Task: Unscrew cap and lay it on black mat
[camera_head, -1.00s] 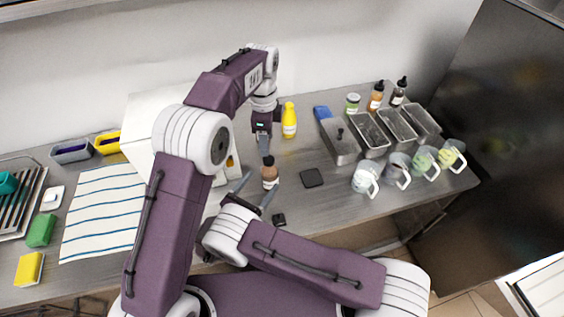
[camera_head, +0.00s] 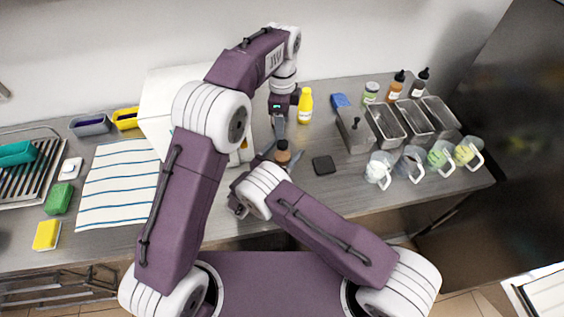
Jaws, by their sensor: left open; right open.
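A small brown bottle (camera_head: 282,157) with a dark top stands on the counter at the middle of the head view. My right gripper (camera_head: 281,160) is open, with one finger to each side of the bottle. Its palm is partly hidden behind my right forearm. My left gripper (camera_head: 279,136) reaches down from above, just behind the bottle top, and is open. I cannot tell whether it touches the top. The small black mat (camera_head: 323,165) lies flat and bare to the right of the bottle.
A yellow bottle (camera_head: 305,106) stands behind and right of my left gripper. Metal bins (camera_head: 387,124) and several clear jugs (camera_head: 379,169) stand to the right. A striped cloth (camera_head: 118,183) lies left. A white box (camera_head: 160,100) stands behind my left arm.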

